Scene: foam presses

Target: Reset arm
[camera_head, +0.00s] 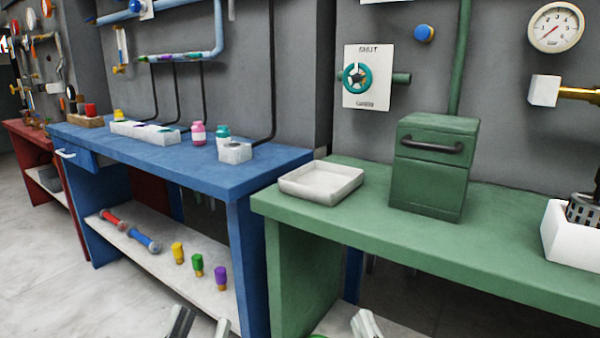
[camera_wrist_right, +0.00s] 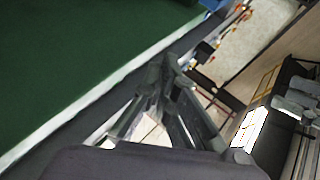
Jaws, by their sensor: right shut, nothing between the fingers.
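My left gripper (camera_head: 201,324) shows at the bottom edge of the head view, in front of the blue bench's lower shelf. Its two fingertips are apart with nothing seen between them; the rest of it is out of frame. My right gripper (camera_head: 366,324) shows at the bottom edge, in front of the green bench. In the right wrist view its fingers (camera_wrist_right: 168,72) meet at the tips, shut and empty. A dark green surface lies beside them in that view.
The green bench (camera_head: 430,250) bears a white tray (camera_head: 322,194), a green box with a handle (camera_head: 434,180) and a white container (camera_head: 565,240) at right. The blue bench (camera_head: 190,165) holds bottles; its shelf (camera_head: 150,272) holds coloured tubes and small bottles. Open floor lies at left.

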